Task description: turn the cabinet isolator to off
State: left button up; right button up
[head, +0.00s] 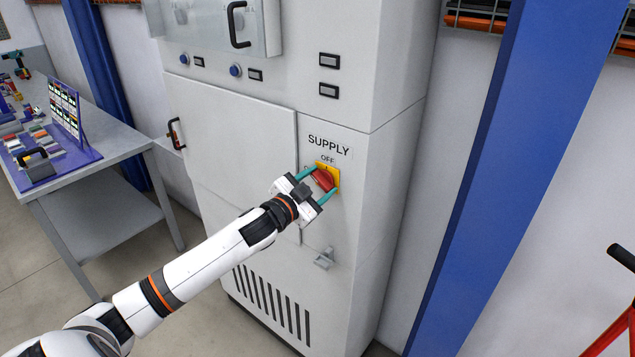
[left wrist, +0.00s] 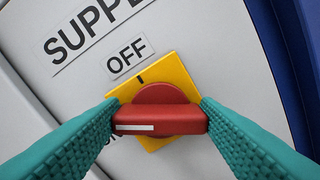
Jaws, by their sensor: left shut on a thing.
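The cabinet isolator is a red rotary handle (head: 323,179) on a yellow plate (head: 331,171) under an OFF label, on the white cabinet's front. In the left wrist view the handle (left wrist: 160,121) lies across the yellow plate (left wrist: 178,73). Its white-marked end is on the left, turned away from the black tick below the OFF label (left wrist: 130,57). My left gripper (head: 322,182) is shut on the handle, one teal finger at each end, as the left wrist view also shows (left wrist: 160,123). A second label left of the plate is mostly hidden by a finger. My right gripper is not seen.
The cabinet (head: 390,200) has a SUPPLY label above the isolator and a small grey latch (head: 324,259) below it. A blue column (head: 500,180) stands to the right. A grey table (head: 110,150) with a purple tray stands at left.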

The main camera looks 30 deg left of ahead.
pick_arm(q)
jog(key=m, duration=0.6)
jog(key=shift+d, duration=0.1)
jog(key=m, duration=0.4)
jog(key=shift+f+m, duration=0.15)
jog(key=shift+m, duration=0.45)
jog(key=o, duration=1)
